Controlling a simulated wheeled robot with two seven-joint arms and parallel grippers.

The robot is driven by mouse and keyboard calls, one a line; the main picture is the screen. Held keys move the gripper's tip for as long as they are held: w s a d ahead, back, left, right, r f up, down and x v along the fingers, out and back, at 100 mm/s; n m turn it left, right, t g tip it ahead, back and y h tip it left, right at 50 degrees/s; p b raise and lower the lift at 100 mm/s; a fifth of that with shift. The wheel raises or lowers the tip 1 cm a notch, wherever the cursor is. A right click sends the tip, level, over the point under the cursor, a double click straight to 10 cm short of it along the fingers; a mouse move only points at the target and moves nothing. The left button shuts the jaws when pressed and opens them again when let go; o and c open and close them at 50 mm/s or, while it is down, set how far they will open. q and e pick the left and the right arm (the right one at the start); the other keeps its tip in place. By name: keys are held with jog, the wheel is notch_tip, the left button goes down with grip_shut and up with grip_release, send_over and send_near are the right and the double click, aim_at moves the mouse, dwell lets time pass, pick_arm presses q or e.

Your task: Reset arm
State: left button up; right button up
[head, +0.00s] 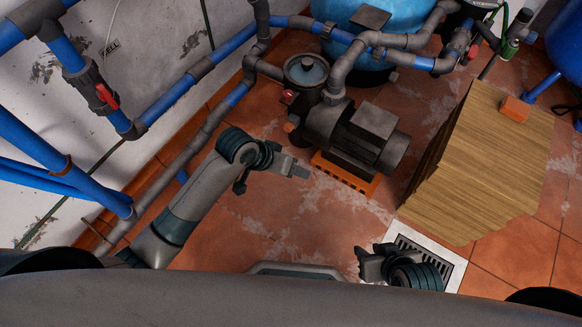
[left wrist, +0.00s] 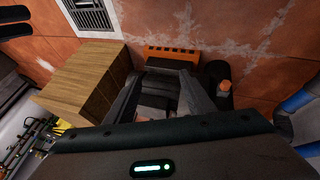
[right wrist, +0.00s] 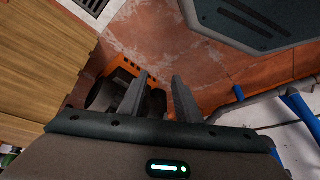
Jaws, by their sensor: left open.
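My left gripper (head: 300,171) reaches in from the left in the head view, above the tiled floor and left of the dark pump. In the left wrist view its two fingers (left wrist: 170,78) stand wide apart with nothing between them; the pump lies beyond. My right gripper (head: 364,264) is low in the head view, near the floor drain. In the right wrist view its fingers (right wrist: 161,80) are apart and empty, with the pump behind them. No paint tin shows in any view.
The pump (head: 358,135) stands on an orange base (head: 345,176). A wooden box (head: 480,165) with a small orange block (head: 515,108) on top is at the right. Blue and grey pipes (head: 165,98) run along the left wall. Floor (head: 300,225) between the grippers is clear.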

pick_arm(q)
jog(key=shift+s, duration=0.1)
dwell(0.3)
